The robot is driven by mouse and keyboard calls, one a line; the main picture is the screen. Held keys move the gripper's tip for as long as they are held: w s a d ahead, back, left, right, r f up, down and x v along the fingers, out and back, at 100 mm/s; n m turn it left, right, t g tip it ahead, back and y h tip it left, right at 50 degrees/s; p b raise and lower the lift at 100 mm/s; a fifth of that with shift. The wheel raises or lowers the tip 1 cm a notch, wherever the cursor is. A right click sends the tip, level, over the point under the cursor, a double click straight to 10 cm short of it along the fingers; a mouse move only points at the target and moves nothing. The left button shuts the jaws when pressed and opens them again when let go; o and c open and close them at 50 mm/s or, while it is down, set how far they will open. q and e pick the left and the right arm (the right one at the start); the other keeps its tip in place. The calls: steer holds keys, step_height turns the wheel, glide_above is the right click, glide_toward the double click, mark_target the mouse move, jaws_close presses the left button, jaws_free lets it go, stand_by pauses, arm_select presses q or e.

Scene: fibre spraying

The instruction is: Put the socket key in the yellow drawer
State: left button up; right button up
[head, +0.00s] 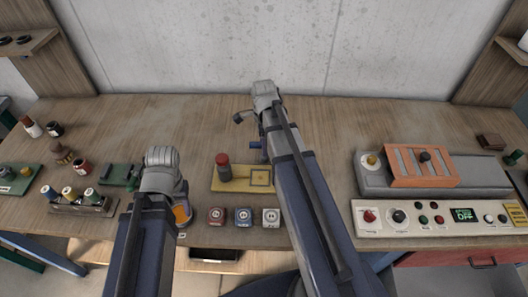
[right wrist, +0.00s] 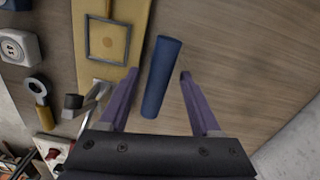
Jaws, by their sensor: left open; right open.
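A blue cylindrical handle (right wrist: 162,76), which looks like the socket key's, lies on the bench between the fingers of my right gripper (right wrist: 159,74). The gripper is open, with gaps on both sides of the handle. A silver piece (right wrist: 93,92) with a dark end shows left of the fingers; I cannot tell whether it joins the handle. In the head view my right gripper (head: 258,125) is beyond the yellow board, with its fingers mostly hidden. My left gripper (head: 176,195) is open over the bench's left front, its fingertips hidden. I cannot make out a yellow drawer.
The yellow board (head: 226,184) carries a red-topped post. Several small square boxes (head: 243,217) stand in front of it. A rack of spools (head: 80,205) is at left. A control panel (head: 435,217) stands at right, above a red drawer (head: 465,260). The bench's back is clear.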

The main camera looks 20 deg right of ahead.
arm_select(q)
step_height(320, 180, down, 4)
steer(key=b, duration=0.2)
steer(key=shift+r+b, duration=0.2)
steer(key=shift+b, duration=0.15)
arm_select(e)
step_height(320, 180, down, 4)
steer(key=shift+s+r, duration=0.1)
steer(key=shift+r, duration=0.1)
arm_select(q)
steer(key=shift+r, duration=0.1)
arm_select(e)
steer(key=shift+r, duration=0.1)
jaws_close()
